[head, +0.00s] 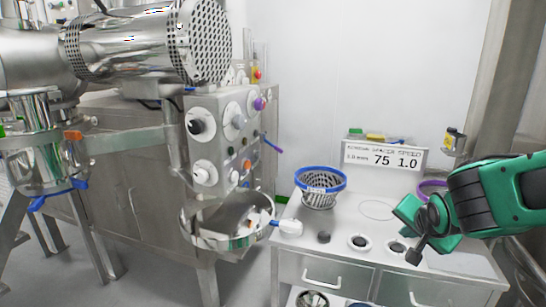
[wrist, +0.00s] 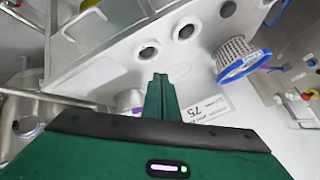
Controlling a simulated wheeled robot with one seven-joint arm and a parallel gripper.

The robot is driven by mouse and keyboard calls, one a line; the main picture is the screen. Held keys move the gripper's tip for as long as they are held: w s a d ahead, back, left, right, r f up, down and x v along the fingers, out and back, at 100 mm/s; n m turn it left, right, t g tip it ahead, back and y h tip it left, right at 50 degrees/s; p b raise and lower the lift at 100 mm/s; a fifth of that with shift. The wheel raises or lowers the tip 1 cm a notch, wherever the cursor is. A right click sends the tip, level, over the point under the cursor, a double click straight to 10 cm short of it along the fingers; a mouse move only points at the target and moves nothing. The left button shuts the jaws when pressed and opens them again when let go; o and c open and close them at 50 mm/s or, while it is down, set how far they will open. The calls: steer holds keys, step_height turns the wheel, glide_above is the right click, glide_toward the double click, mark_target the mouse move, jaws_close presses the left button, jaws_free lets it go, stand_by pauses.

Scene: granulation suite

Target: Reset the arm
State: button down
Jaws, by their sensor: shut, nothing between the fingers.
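My gripper (wrist: 160,78) shows in the wrist view as two green fingers pressed together, with nothing between them. In the head view my green and black arm (head: 495,195) reaches in from the right, and its end is over the right part of the white counter (head: 345,237). The fingers are hard to make out in that view. The gripper appears clear of the basket.
A blue-rimmed mesh basket (head: 319,187) stands at the counter's back left. Beside it are round openings (head: 360,242) and a sign (head: 385,157). A purple ring (head: 433,188) is partly behind my arm. The steel machine (head: 215,130) with an open bowl (head: 235,222) stands left.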

steer(key=s+d+f+n+g, duration=0.15)
steer(key=s+d+g, duration=0.45)
steer(key=s, duration=0.6)
steer(key=s+d+n+g+y, duration=0.1)
steer(key=s+n+g+y, duration=0.1)
steer(key=s, duration=1.3)
steer(key=shift+s+f+g, duration=0.25)
steer(key=shift+s+g, duration=0.1)
steer(key=shift+g, duration=0.15)
steer(key=shift+n, duration=0.25)
steer(key=shift+w+f, duration=0.25)
steer(key=shift+w, duration=0.4)
